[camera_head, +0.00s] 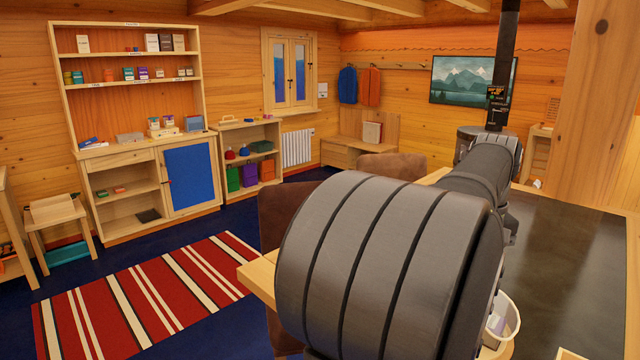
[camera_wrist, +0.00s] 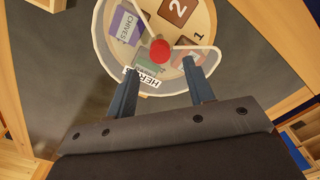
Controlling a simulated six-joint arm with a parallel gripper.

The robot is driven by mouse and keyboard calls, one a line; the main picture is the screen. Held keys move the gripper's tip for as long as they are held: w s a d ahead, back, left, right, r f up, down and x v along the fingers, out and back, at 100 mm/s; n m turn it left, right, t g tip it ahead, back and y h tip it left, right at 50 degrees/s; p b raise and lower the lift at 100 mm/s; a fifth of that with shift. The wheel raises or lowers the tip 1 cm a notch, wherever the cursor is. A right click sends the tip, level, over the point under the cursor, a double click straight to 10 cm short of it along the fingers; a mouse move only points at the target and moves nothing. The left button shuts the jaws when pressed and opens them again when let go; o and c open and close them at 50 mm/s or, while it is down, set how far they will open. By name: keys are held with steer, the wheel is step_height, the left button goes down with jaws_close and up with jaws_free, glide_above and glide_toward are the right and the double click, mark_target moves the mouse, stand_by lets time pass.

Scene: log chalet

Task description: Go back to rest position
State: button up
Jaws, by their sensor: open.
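My gripper (camera_wrist: 160,68) is open in the wrist view, its two dark blue fingers apart with nothing held between them. Beyond the fingertips is a round container (camera_wrist: 98,48) with a pale rim and a red knob (camera_wrist: 160,50) at its middle. In the head view my large dark arm fills the centre and right, and the gripper itself cannot be made out.
The round container holds a purple chives packet (camera_wrist: 126,24), a green herb packet (camera_wrist: 150,68) and a brown tile marked 2 (camera_wrist: 178,11). In the head view, a white container (camera_head: 508,318) shows partly behind my arm on the dark-topped table (camera_head: 575,270). A striped rug (camera_head: 150,290) lies left.

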step_height(320, 180, down, 5)
steer(key=shift+f, duration=0.1)
stand_by(0.5)
step_height(320, 180, up, 17)
step_height(320, 180, down, 17)
steer(key=m, duration=0.3)
steer(key=shift+m, duration=0.4)
steer(key=m, duration=0.4)
steer(key=shift+m, duration=0.3)
steer(key=m, duration=0.3)
steer(key=shift+m, duration=2.7)
